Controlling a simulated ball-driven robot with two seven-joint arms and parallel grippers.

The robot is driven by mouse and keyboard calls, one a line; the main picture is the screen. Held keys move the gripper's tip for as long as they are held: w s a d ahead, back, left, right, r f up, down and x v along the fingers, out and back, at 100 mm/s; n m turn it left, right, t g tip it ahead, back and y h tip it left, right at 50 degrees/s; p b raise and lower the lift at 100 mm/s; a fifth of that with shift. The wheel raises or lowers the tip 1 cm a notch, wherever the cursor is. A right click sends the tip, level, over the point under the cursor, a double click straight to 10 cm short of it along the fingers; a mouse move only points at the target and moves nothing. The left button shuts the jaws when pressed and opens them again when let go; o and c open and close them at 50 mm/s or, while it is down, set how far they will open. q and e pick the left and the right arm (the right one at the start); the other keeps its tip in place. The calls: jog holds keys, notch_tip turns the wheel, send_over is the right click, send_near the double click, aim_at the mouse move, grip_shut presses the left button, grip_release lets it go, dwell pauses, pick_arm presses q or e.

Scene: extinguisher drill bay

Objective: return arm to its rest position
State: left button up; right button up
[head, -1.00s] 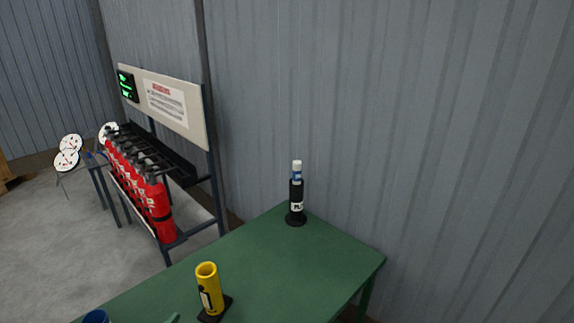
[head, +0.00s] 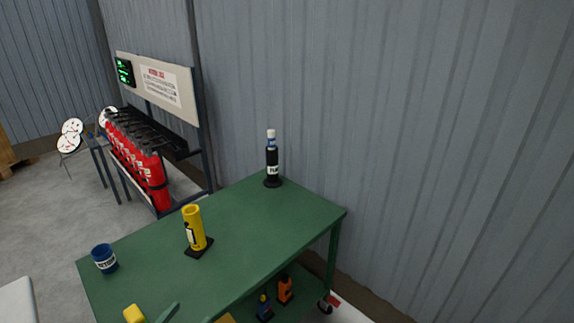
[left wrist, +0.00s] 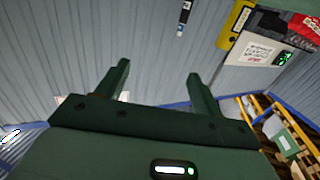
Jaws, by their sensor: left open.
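My left gripper (left wrist: 158,72) shows in the left wrist view with its two dark green fingers spread apart and nothing between them. The wall and part of the rack's board lie beyond the fingers. In the head view only a green piece (head: 166,312), seemingly a finger of this gripper, shows at the bottom edge, over the near part of the green table (head: 250,225). The rest of the left arm is hidden there. My right gripper is in neither view.
A yellow tube (head: 194,229), a blue cup (head: 105,259) and a black holder with a white-capped bottle (head: 272,164) stand on the table. A yellow piece (head: 134,313) is near the bottom edge. Red extinguishers (head: 150,177) stand in a rack.

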pick_arm(q)
jog(key=s+a+f+g+y, duration=0.2)
jog(key=s+f, duration=0.3)
jog(key=f, duration=0.4)
jog(key=s+a+f+g+y, duration=0.1)
jog(key=s+a+f+g, duration=0.2)
jog(key=f, duration=0.6)
jog(key=s+f+g+y, duration=0.2)
jog(key=s+f, duration=0.4)
jog(key=f, duration=0.3)
jog(key=s+f+g+y, duration=0.1)
jog(key=s+f+g, duration=0.3)
jog(key=s, duration=0.9)
jog(key=s+d+f+g, duration=0.1)
jog(key=s+f+g, duration=0.3)
jog(key=s+f, duration=0.4)
jog(key=s, duration=0.6)
jog(key=shift+s+f+n+g+y, duration=0.15)
jog(key=shift+f+n+g+y, duration=0.15)
jog(key=shift+f+n+y, duration=0.1)
